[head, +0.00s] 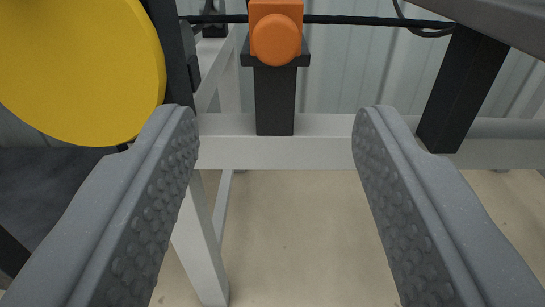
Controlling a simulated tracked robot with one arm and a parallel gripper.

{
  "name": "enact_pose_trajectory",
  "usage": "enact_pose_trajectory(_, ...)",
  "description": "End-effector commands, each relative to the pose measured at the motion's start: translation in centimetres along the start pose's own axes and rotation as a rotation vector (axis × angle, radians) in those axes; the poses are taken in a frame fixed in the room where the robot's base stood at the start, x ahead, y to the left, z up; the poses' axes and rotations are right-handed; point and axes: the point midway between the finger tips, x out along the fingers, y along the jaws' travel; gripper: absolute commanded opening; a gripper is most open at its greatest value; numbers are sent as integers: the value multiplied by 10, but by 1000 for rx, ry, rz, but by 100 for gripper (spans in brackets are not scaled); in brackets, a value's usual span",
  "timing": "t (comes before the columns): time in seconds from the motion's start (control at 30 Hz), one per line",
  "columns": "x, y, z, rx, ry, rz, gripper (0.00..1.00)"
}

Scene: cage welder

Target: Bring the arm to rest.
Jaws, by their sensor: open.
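My gripper (275,130) is open. Its two grey fingers with bumpy inner pads reach up from the lower left and lower right corners. Nothing is between them in the picture except the background. The gap frames part of a white frame rail and a black post with an orange block on it. The arm behind the fingers does not show.
A large yellow disc (75,65) fills the upper left, close to the left finger. The orange block (275,35) tops a black post (275,98) on the white rail (310,150). A dark post (465,88) stands at the right. Beige floor (290,240) shows below.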

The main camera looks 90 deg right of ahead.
Motion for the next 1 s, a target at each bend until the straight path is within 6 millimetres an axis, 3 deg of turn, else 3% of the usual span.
enact_pose_trajectory(0.67, -8, -6, -3, 12, -10, -12, 47)
enact_pose_trajectory(0.77, -11, -26, -14, 51, -44, -56, 47)
enact_pose_trajectory(0.83, -16, -51, -30, 98, -85, -109, 47)
enact_pose_trajectory(1.0, -36, -121, -86, 226, -199, -285, 47)
